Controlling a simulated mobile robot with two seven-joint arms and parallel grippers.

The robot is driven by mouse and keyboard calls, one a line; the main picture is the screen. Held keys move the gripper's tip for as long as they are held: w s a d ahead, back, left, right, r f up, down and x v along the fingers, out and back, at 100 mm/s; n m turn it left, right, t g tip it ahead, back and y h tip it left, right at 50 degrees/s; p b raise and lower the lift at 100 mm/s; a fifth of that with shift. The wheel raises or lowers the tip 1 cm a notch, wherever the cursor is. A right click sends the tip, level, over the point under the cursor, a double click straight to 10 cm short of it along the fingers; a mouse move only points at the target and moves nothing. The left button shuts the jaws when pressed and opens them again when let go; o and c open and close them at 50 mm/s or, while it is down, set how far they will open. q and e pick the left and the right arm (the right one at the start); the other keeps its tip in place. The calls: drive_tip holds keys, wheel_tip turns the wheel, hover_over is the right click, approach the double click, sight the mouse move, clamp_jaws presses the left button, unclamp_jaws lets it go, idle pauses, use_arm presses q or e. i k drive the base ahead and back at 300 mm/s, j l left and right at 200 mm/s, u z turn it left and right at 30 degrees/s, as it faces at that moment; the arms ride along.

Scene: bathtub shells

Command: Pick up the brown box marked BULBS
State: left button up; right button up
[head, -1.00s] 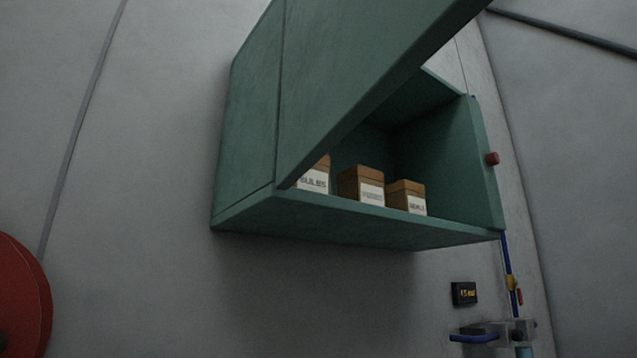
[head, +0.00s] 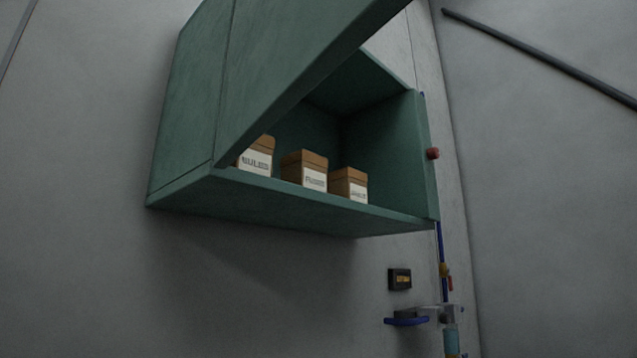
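The brown box marked BULBS (head: 259,151) stands upright on the floor of a green wall cabinet (head: 300,205), the leftmost of three boxes. Its white label faces out and reads about "BULBS". The raised green door panel (head: 275,65) hides part of its left side. Neither of my grippers is in view.
Two more brown labelled boxes stand to its right, a middle box (head: 303,169) and a right box (head: 348,185). The cabinet's right part is empty. Below right are a small display (head: 399,279) and blue pipe fittings (head: 406,321).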

sight(257, 158)
drive_tip(key=i+l+u, duration=0.2)
drive_tip(key=l+u, duration=0.15)
drive_tip(key=i+l+u, duration=0.1)
drive_tip(key=l+u, duration=0.25)
drive_tip(key=i+l+u, duration=0.1)
drive_tip(key=l+u, duration=0.25)
drive_tip(key=l, duration=0.2)
